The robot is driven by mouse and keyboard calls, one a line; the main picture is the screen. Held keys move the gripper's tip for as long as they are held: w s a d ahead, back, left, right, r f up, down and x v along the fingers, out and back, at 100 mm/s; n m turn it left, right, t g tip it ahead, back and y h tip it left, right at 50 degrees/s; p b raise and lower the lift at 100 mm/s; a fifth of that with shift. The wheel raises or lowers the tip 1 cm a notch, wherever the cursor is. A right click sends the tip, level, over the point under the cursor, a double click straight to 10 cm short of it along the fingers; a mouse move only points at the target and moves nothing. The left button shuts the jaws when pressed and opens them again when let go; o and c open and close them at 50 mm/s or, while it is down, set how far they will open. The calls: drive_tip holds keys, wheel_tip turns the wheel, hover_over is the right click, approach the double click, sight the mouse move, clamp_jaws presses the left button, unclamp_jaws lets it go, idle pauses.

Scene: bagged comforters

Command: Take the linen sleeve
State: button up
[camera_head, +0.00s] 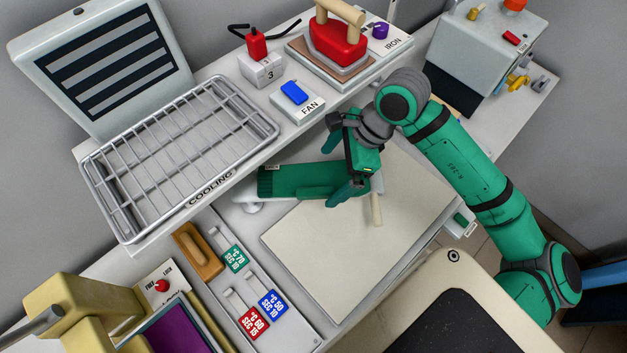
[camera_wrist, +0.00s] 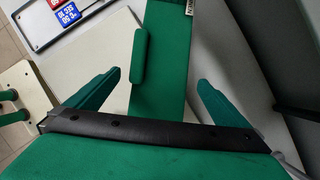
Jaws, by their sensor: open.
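The linen sleeve (camera_head: 285,181) is a long green padded piece lying along the back edge of the pale board, under the cooling shelf's front. Its small tag shows in both views. In the wrist view the sleeve (camera_wrist: 172,55) runs up the middle, with a green bar-like handle (camera_wrist: 138,56) on its left side. My gripper (camera_head: 329,176) is above the sleeve's right end, fingers spread. In the wrist view my gripper (camera_wrist: 158,77) has one finger on each side of the sleeve, with gaps. My gripper hides the sleeve's right end in the head view.
A pale board (camera_head: 340,255) lies below. The cooling rack (camera_head: 180,150) and its shelf overhang at the left. A red iron (camera_head: 338,42) and a fan switch (camera_head: 295,93) stand behind. Colored temperature tags (camera_head: 253,322) and a wooden-handled brush (camera_head: 197,250) lie at front left.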

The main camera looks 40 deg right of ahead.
sight(313, 178)
drive_tip(key=shift+w+a, duration=0.75)
drive_tip(key=shift+a, duration=0.35)
drive_tip(key=shift+w+f, duration=0.1)
drive_tip(key=shift+f, duration=0.45)
drive_tip(key=shift+w, duration=0.15)
drive_tip(key=c, duration=1.2)
drive_tip(key=shift+a, duration=0.25)
drive_tip(key=shift+s+d+r, duration=0.25)
drive_tip(key=shift+d+r, duration=0.15)
drive_tip(key=shift+r, duration=0.15)
drive_tip(key=shift+s+r, duration=0.2)
drive_tip(key=shift+s, duration=0.05)
drive_tip(key=shift+s+d, duration=0.4)
drive_tip(key=shift+s, duration=4.85)
drive_tip(key=shift+s+d, duration=0.4)
drive_tip(key=shift+s, duration=4.85)
drive_tip(key=shift+s+d, duration=0.4)
drive_tip(key=shift+s, duration=4.85)
